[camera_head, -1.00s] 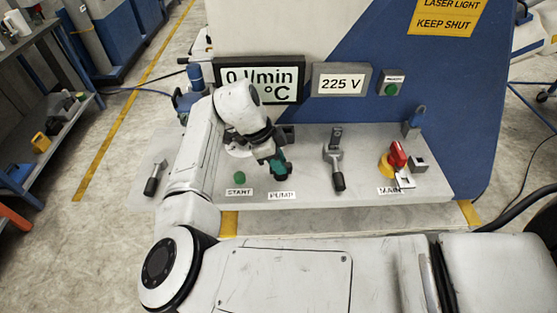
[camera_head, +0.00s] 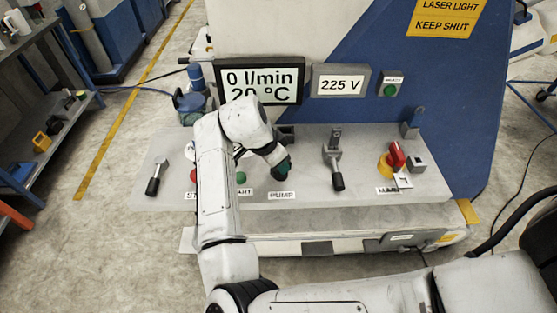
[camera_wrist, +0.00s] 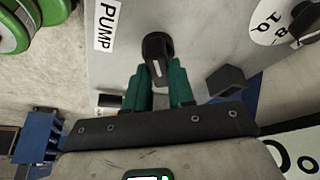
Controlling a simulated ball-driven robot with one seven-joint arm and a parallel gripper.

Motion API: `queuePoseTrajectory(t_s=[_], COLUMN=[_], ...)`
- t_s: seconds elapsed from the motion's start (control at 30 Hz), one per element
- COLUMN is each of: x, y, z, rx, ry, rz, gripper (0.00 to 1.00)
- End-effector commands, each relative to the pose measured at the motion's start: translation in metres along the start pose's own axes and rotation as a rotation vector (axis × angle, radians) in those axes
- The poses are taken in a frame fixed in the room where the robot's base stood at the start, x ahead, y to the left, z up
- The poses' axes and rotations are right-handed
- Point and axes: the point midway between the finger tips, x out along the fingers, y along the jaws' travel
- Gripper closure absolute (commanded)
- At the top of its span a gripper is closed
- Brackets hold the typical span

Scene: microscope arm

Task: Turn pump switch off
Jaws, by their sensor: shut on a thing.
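The pump switch is a black handle (camera_wrist: 158,47) on the grey panel, beside the PUMP label (camera_wrist: 105,25) in the wrist view. My gripper (camera_wrist: 158,82) has its two green fingers shut on this handle. In the head view, my gripper (camera_head: 282,166) is above the PUMP label (camera_head: 282,196). My arm and hand hide most of the switch there. The display (camera_head: 262,82) reads 0 l/min and 20 °C.
A lever (camera_head: 336,160) and a red main switch (camera_head: 397,156) stand to the right. A green start button (camera_head: 240,177), a partly hidden red button (camera_head: 194,176) and another lever (camera_head: 156,177) are on the left. A second display (camera_head: 340,82) reads 225 V.

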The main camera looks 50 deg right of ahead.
Motion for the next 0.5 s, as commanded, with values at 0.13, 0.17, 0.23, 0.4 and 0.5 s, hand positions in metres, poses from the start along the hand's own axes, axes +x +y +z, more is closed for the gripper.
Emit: queuePoseTrajectory(t_s=[0.13,0.17,0.23,0.4,0.5], x=[-0.0011,-0.0011,-0.0012,-0.001,-0.0008], y=[0.0014,0.0014,0.0016,0.0027,0.003], z=[-0.0017,-0.0016,-0.0015,-0.0022,-0.0025], rx=[-0.129,-0.156,-0.217,-0.365,-0.453], ry=[0.007,0.006,0.007,0.006,0.008], rz=[-0.055,-0.066,-0.092,-0.153,-0.19], gripper=[1.0,1.0,1.0,1.0,1.0])
